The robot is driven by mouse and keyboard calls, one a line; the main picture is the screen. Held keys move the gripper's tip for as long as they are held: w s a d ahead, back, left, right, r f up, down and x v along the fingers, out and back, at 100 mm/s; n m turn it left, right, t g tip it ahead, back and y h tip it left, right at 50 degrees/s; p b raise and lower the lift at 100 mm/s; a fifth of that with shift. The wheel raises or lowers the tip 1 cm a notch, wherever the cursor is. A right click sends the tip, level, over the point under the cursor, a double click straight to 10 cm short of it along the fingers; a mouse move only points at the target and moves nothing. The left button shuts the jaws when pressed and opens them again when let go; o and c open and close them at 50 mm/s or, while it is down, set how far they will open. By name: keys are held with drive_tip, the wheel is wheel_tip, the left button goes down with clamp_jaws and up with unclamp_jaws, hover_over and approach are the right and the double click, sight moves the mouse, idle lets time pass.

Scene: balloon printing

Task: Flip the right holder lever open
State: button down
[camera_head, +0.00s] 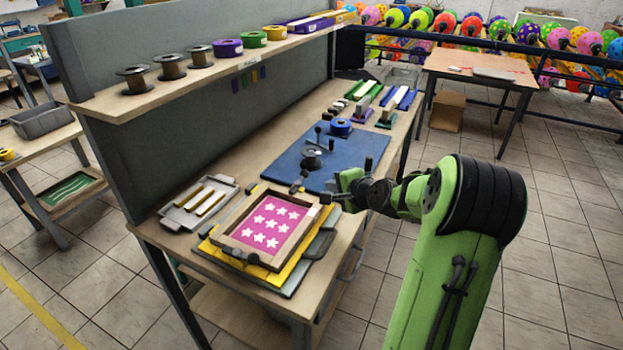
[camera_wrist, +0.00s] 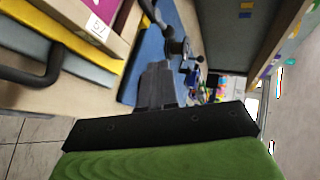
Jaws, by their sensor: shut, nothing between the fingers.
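A wooden frame (camera_head: 237,222) with a pink panel of white stars lies at the near end of the workbench. Small black holder parts sit at its far edge, one on the left (camera_head: 297,187) and one on the right (camera_head: 326,198). My gripper (camera_head: 335,196) is at the frame's far right corner, close to the right part; I cannot tell whether they touch. In the wrist view my gripper (camera_wrist: 160,72) is shut and empty, and a black curved lever-like part (camera_wrist: 150,12) is just beyond its tips. The lever's exact position is hard to tell.
A yellow board (camera_head: 212,249) and a grey tray lie under the frame. A tray with yellow bars (camera_head: 198,204) is on the left. Free floor lies right of the bench.

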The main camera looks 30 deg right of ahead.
sight(307, 176)
drive_tip(key=x, duration=0.7)
drive_tip(key=b+x, duration=0.1)
drive_tip(key=x, duration=0.2)
drive_tip(key=shift+w, duration=0.5)
drive_tip(key=shift+w+d, duration=0.1)
drive_tip(key=shift+w, duration=0.5)
drive_tip(key=shift+w+d+p, duration=0.1)
drive_tip(key=shift+p, duration=0.3)
drive_tip(key=shift+n+y, duration=0.3)
drive_tip(key=shift+p, duration=0.35)
drive_tip(key=shift+n+y, duration=0.3)
